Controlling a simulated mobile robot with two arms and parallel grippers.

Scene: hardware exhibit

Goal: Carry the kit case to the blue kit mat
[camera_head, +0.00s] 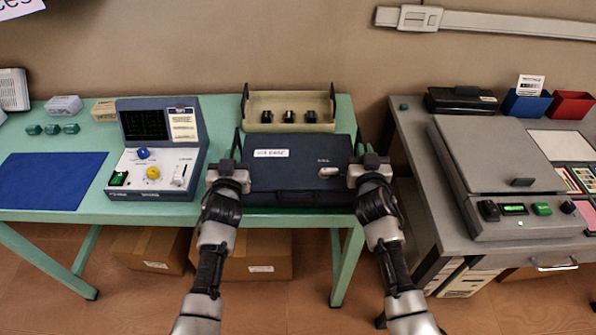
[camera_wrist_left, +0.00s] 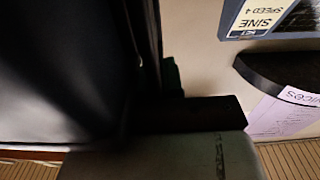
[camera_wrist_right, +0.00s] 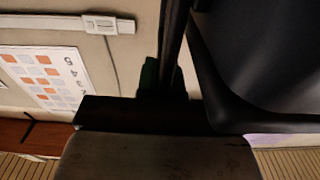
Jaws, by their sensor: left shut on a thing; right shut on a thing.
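The kit case (camera_head: 300,180) is a dark navy box with a white label on its lid, at the right part of the green table. My left gripper (camera_head: 232,166) is shut on its left side and my right gripper (camera_head: 369,162) is shut on its right side. The case also fills the left of the left wrist view (camera_wrist_left: 65,70) and the upper right of the right wrist view (camera_wrist_right: 265,50). I cannot tell whether it touches the table. The blue kit mat (camera_head: 52,181) lies flat and bare at the table's left.
A signal instrument (camera_head: 155,160) with a screen and knobs stands between mat and case. A beige tray (camera_head: 290,100) with black parts stands behind the case. Small green blocks (camera_head: 52,129) sit behind the mat. A grey bench (camera_head: 410,150) stands to the right.

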